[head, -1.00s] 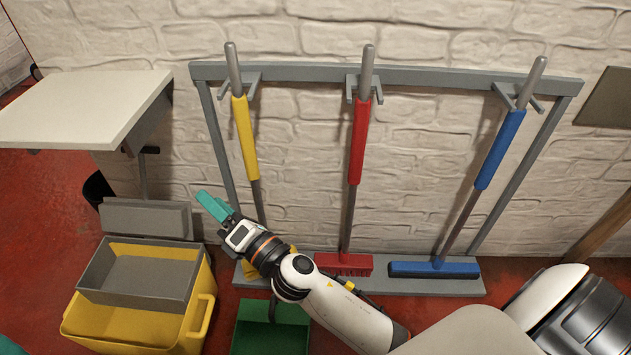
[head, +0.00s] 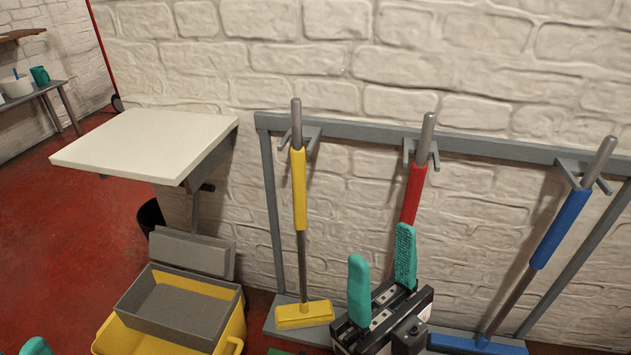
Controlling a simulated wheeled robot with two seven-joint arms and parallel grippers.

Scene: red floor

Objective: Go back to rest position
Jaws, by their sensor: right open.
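My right gripper (head: 382,246) is at the bottom centre of the head view, with its two teal fingers pointing up and spread apart. It is open, with nothing between the fingers. Its right finger overlaps the lower grip of the red-handled broom (head: 414,190) in the picture; I cannot tell whether they touch. The gripper hides that broom's lower part and head. A teal tip at the bottom left edge looks like my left gripper (head: 36,346); too little shows to tell its state.
A grey wall rack (head: 480,146) also holds a yellow broom (head: 300,190) and a blue broom (head: 560,230). A yellow bin (head: 236,330) with a grey tray (head: 170,305) stands at lower left, below a white folding table (head: 150,145). Red floor is open at far left.

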